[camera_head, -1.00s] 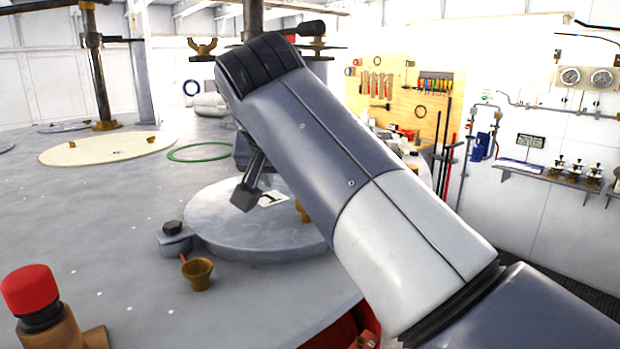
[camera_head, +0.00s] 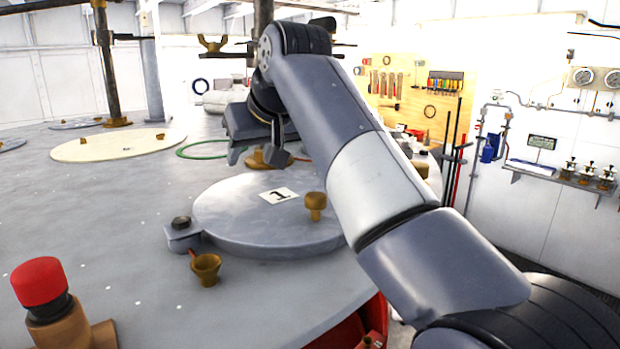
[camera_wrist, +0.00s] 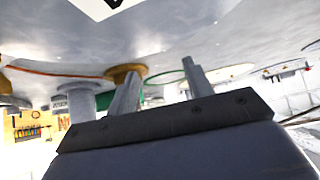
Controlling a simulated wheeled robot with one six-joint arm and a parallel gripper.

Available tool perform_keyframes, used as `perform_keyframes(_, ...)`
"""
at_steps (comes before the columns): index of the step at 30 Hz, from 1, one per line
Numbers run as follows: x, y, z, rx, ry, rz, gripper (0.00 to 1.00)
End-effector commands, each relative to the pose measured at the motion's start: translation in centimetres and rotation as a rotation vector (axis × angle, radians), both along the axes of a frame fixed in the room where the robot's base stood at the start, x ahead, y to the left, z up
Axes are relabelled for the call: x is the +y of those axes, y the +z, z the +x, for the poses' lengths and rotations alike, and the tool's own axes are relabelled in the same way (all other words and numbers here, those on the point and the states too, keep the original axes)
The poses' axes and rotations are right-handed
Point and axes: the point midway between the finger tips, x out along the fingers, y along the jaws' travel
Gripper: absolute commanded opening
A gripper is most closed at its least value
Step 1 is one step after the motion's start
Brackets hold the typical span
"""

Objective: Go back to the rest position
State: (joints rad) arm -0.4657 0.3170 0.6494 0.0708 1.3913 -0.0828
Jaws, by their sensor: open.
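My gripper (camera_head: 256,154) is open above the far part of the round grey lid marked 1 (camera_head: 225,215). Its two fingers hang apart, with nothing between them. In the wrist view my gripper (camera_wrist: 160,95) shows both fingers spread and empty, with a brass base (camera_wrist: 124,72) beyond them. My arm reaches in from the lower right and hides part of the lid's right side.
A brass knob (camera_head: 316,203) stands on the lid. A small brass cup (camera_head: 206,268) and a dark-topped block (camera_head: 182,232) are near its front left. A red-capped valve (camera_head: 40,283) stands at the lower left. A green ring (camera_head: 192,152) lies behind.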

Motion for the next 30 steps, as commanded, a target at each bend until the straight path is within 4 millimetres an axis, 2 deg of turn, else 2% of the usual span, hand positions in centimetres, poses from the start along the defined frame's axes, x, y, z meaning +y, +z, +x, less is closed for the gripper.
perform_keyframes(6,-1.6,3.1,-2.5,-0.003,-0.001,0.002,0.49)
perform_keyframes(12,-2.5,4.9,-4.0,0.000,-0.002,0.001,0.49)
perform_keyframes(30,-3.2,5.3,-4.7,-0.001,-0.009,0.000,0.49)
